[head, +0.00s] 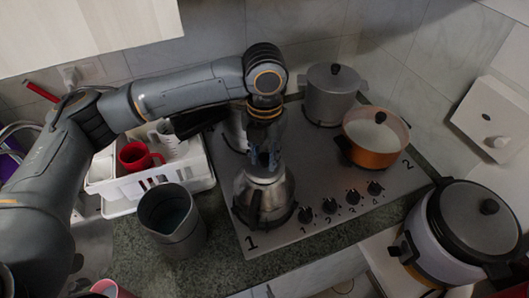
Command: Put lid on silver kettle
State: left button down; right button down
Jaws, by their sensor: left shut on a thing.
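The silver kettle (262,203) stands on the front left of the steel stove, by the burner marked 1. Its dark handle side faces the front. My left gripper (264,158) reaches down from above, directly over the kettle. It is shut on the silver lid (265,173), which is at the kettle's top. I cannot tell whether the lid is seated in the opening or held just above it. The fingers partly hide the lid's knob. My right gripper is not in view.
An orange pot (372,158) and a tall grey pot (332,98) stand behind on the stove (330,180). A grey container (172,222) is left of the kettle. A white dish rack (197,176) with a red mug (138,157) is behind it. A rice cooker (433,235) stands at right.

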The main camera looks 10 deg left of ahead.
pick_arm(q)
jog(key=shift+f, duration=0.5)
dwell(0.4)
jog(key=shift+c, duration=2.4)
grip_release()
